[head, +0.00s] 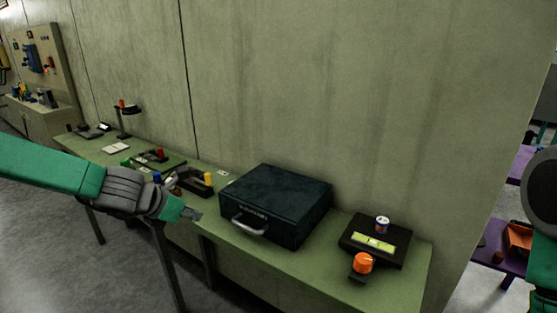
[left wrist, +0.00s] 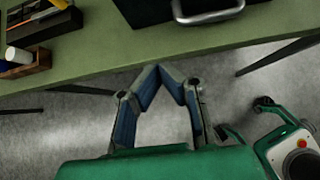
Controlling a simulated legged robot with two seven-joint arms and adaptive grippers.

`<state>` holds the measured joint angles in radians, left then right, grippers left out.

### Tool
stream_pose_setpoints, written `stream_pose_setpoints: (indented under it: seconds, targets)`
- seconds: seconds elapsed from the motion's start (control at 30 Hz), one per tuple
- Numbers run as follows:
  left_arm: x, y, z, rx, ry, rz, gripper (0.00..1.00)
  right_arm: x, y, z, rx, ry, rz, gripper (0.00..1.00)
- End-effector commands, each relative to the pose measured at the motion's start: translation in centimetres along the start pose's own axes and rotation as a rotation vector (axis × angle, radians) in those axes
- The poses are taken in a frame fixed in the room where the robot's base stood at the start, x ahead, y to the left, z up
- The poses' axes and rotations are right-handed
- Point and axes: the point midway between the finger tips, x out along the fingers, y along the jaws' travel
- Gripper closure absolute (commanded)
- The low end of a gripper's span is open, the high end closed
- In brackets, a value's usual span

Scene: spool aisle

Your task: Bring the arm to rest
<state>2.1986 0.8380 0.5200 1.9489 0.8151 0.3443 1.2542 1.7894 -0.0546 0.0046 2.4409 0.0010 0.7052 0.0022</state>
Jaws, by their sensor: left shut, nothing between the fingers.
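My left arm (head: 60,170) comes in from the left in the head view, green with a dark grey wrist. Its gripper (head: 192,214) is shut and empty, in front of the green table's front edge and left of the dark case. In the left wrist view the gripper fingers (left wrist: 172,72) meet at their tips, with nothing between them, over the grey floor just off the table edge. Part of my right arm (head: 545,190) shows at the right edge of the head view; its gripper is out of view.
A dark case (head: 275,205) with a metal handle lies on the green table (head: 225,240). Tools lie farther left. A concrete wall (head: 350,100) stands behind. The floor in front is clear.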

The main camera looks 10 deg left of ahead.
Motion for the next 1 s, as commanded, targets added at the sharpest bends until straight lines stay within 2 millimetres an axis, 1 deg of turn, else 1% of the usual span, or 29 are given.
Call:
stream_pose_setpoints:
  seconds: [0.07,0.17,0.27,0.3,0.33,0.37,0.4,0.47,0.5,0.6,0.7,0.8,0.9,1.0]
  targets:
    - [0.6,-0.9,-1.4,0.065,0.031,-0.005,1.0,0.0,0.0,0.0,0.0,0.0,0.0,0.6]
    - [1.8,-3.3,-5.0,0.275,0.112,-0.024,1.0,0.0,0.0,0.0,0.0,0.0,0.0,0.6]
    - [3.0,-6.8,-11.1,0.622,0.228,-0.079,1.0,0.0,0.0,0.0,0.0,0.0,0.0,0.6]
    - [3.2,-8.2,-13.9,0.787,0.276,-0.116,1.0,0.0,0.0,0.0,0.0,0.0,0.0,0.6]
    - [3.2,-9.2,-16.0,0.914,0.307,-0.148,1.0,0.0,0.0,0.0,0.0,0.0,0.0,0.6]
    - [3.1,-10.2,-18.1,1.043,0.336,-0.186,1.0,0.0,0.0,0.0,0.0,0.0,0.0,0.6]
    - [2.7,-11.4,-21.0,1.218,0.37,-0.243,1.0,0.0,0.0,0.0,0.0,0.0,0.0,0.6]
    - [1.7,-13.0,-25.2,1.487,0.405,-0.347,1.0,0.0,0.0,0.0,0.0,0.0,0.0,0.6]
    - [0.8,-14.0,-27.9,1.665,0.416,-0.426,1.0,0.0,0.0,0.0,0.0,0.0,0.0,0.6]
    - [-2.0,-15.9,-33.4,2.065,0.395,-0.635,1.0,0.0,0.0,0.0,0.0,0.0,0.0,0.6]
    - [-4.5,-16.9,-37.0,2.355,0.329,-0.815,1.0,0.0,0.0,0.0,0.0,0.0,0.0,0.6]
    - [-6.2,-17.6,-38.9,2.531,0.258,-0.935,1.0,0.0,0.0,0.0,0.0,0.0,0.0,0.6]
    - [-7.0,-17.9,-39.7,2.614,0.216,-0.994,1.0,0.0,0.0,0.0,0.0,0.0,0.0,0.6]
    - [-7.1,-17.9,-39.8,2.621,0.211,-0.999,1.0,0.0,0.0,0.0,0.0,0.0,0.0,0.6]
